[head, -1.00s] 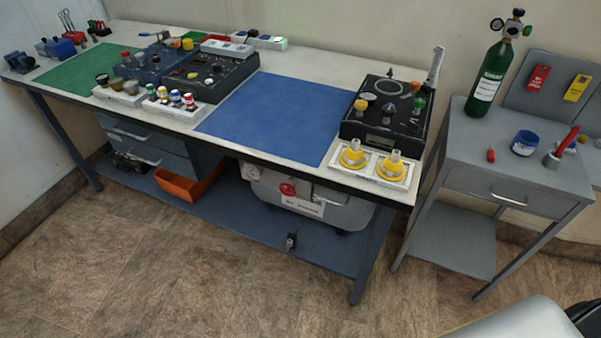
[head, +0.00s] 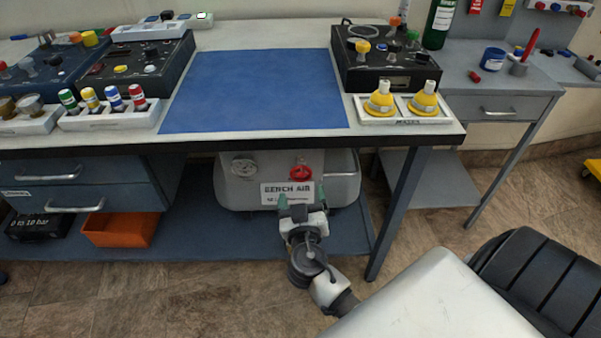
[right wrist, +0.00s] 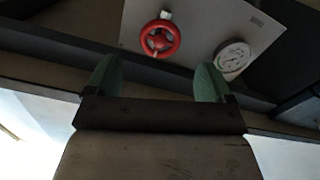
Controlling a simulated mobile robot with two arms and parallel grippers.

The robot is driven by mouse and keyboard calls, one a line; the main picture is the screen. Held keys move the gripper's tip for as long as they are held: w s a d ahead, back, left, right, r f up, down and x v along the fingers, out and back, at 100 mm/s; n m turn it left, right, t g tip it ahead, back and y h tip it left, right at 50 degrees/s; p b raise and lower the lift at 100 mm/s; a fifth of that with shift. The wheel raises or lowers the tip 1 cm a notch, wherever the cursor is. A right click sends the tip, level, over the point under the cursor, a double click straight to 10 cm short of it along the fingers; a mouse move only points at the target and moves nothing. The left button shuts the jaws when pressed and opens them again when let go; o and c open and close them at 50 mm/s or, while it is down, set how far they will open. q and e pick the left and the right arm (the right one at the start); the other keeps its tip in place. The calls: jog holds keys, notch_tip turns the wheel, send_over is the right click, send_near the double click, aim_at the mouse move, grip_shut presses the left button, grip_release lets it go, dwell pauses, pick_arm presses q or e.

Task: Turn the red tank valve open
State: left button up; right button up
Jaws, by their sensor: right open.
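The red tank valve (head: 301,172) is a small round handwheel on the front of the grey tank (head: 343,188) under the bench. It also shows in the right wrist view as a red spoked wheel (right wrist: 160,38), above and between the fingers. My right gripper (head: 297,197) is in front of the tank, just below the valve and over the lower part of the BENCH AIR label (head: 287,189). Its green-tipped fingers (right wrist: 157,80) are spread apart with nothing between them, and they look apart from the wheel. My left gripper is not in view.
A round gauge (head: 244,167) sits left of the valve, also in the right wrist view (right wrist: 232,56). The bench edge (head: 250,143) overhangs the tank, and the lower shelf (head: 190,232) runs below. An orange bin (head: 121,229) is at left; a bench leg (head: 397,215) stands at right.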

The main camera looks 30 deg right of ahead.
aim_at(301, 176)
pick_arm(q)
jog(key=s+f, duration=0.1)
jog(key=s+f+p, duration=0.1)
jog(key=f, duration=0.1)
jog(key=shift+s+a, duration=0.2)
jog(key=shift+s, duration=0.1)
pick_arm(e)
jog(key=x, duration=0.9)
jog(key=shift+w, duration=0.2)
jog(key=shift+c, duration=0.2)
jog(key=shift+f, duration=0.1)
jog(key=c, duration=0.9)
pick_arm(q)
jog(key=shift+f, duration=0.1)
